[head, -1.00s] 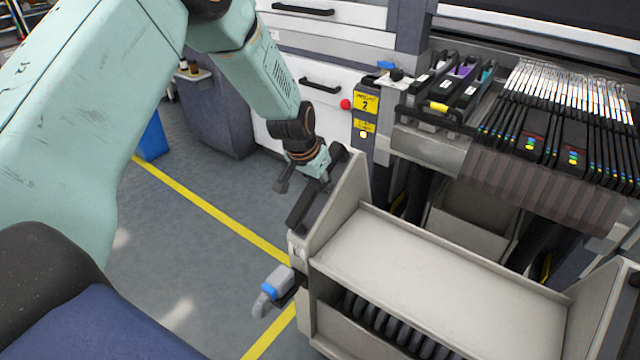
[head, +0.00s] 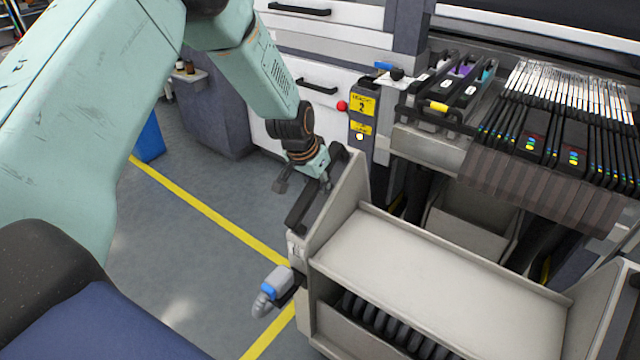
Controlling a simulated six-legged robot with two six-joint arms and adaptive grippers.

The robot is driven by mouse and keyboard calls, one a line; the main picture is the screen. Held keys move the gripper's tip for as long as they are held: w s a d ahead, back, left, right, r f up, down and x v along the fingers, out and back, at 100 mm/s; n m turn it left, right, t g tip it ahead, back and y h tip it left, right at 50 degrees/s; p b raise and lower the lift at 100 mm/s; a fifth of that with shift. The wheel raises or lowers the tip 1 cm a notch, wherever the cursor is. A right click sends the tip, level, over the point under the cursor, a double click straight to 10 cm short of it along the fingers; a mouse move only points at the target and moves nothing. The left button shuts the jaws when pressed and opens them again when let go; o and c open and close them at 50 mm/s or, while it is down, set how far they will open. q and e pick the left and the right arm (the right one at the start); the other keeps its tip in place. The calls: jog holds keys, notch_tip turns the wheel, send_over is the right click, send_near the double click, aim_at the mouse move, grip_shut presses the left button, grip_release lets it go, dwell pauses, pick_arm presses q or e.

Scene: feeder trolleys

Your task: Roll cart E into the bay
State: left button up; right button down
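A grey feeder cart (head: 440,270) fills the lower right of the head view, with a flat shelf and a row of dark reels under it. No letter E is readable on it. A black handle (head: 298,216) runs along its left side panel. My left gripper (head: 303,184) is at the upper part of this handle. One dark finger shows left of the bar, with floor between them; the other is beside or against the bar. Its grip is unclear. A grey and blue fitting (head: 268,289) sticks out below the handle. My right gripper is out of view.
Feeders (head: 565,110) with hanging tapes stand behind the shelf. A dark post with a yellow label "2" (head: 363,104) and a red button (head: 342,106) stand beyond the cart's left side. Yellow floor line (head: 210,212) crosses the clear floor. A blue bin (head: 150,138) is further left.

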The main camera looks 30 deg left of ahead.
pick_arm(q)
jog(key=o, duration=0.5)
jog(key=shift+a+r, duration=0.1)
jog(key=shift+r, duration=0.4)
jog(key=shift+c, duration=0.2)
jog(key=shift+o, duration=0.8)
jog(key=shift+f, duration=0.1)
jog(key=shift+s, duration=0.1)
jog(key=v, duration=1.2)
jog(key=shift+f, duration=0.1)
